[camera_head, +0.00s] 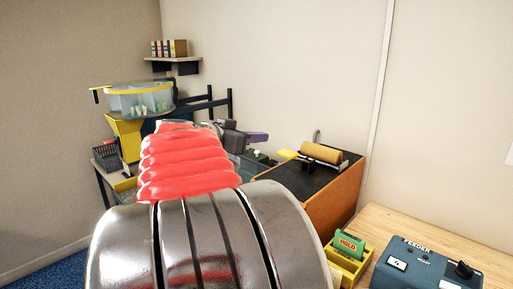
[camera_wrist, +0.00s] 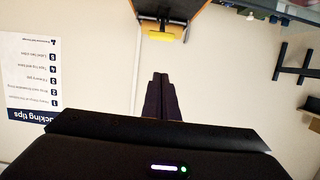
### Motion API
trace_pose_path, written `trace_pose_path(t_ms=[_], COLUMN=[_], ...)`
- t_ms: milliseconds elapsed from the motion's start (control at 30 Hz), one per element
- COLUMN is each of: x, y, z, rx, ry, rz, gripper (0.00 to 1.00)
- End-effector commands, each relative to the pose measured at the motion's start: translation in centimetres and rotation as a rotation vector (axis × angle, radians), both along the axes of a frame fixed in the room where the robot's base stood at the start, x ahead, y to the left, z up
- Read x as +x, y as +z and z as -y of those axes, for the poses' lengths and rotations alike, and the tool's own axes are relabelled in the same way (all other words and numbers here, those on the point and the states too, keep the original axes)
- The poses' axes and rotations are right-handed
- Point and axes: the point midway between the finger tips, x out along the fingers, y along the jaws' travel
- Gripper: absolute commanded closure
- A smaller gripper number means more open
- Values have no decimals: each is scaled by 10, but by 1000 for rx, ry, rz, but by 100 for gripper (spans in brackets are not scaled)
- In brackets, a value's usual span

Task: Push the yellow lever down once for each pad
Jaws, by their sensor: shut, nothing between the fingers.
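A yellow lever (camera_head: 287,155) sticks out from the dark-topped, orange-sided machine, left of its brown roll. The yellow lever (camera_wrist: 168,36) also shows near the top of the upside-down wrist view, at the end of a thin dark frame. My gripper (camera_head: 264,137) shows its purple fingers just up and left of the lever in the head view. In the wrist view, my gripper (camera_wrist: 160,78) points at the lever, with its fingers together and empty. A gap shows between fingertips and lever there. No pads can be made out.
The machine (camera_head: 335,205) stands right of my arm. A blue feeder box (camera_head: 425,268) and a yellow holder with a green HOLD block (camera_head: 348,245) sit at the front right. A round clear bin (camera_head: 140,100) stands at the left. A wall shelf (camera_head: 172,59) holds small boxes.

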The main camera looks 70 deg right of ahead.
Motion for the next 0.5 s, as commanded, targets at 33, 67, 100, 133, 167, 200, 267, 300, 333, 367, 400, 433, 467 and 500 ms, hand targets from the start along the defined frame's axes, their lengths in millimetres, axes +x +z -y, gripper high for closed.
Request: trace_pose_path(t_ms=[33, 67, 100, 133, 167, 200, 267, 300, 333, 367, 400, 433, 467, 500], x=[-1, -1, -2, -3, -5, -6, -9, -11, -13, -15, -17, -19, -21, -23], y=[-1, -1, -1, -2, -3, -4, -6, -8, -9, -10, -11, -12, -14, -15], z=[2, 3, 5, 7, 10, 14, 20, 25, 29, 33, 39, 43, 47, 53], rx=[0, 0, 0, 0, 0, 1, 2, 3, 3, 2, 2, 2, 2, 1], ry=[-1, -1, -1, -1, -1, -2, -3, -3, -2, -2, -1, -2, -2, -2], rz=[0, 0, 0, 0, 0, 0, -1, -1, -2, -2, -2, -2, -2, -1], gripper=[100, 100, 100, 100, 100, 100, 100, 100, 100, 100, 100, 100, 100, 100])
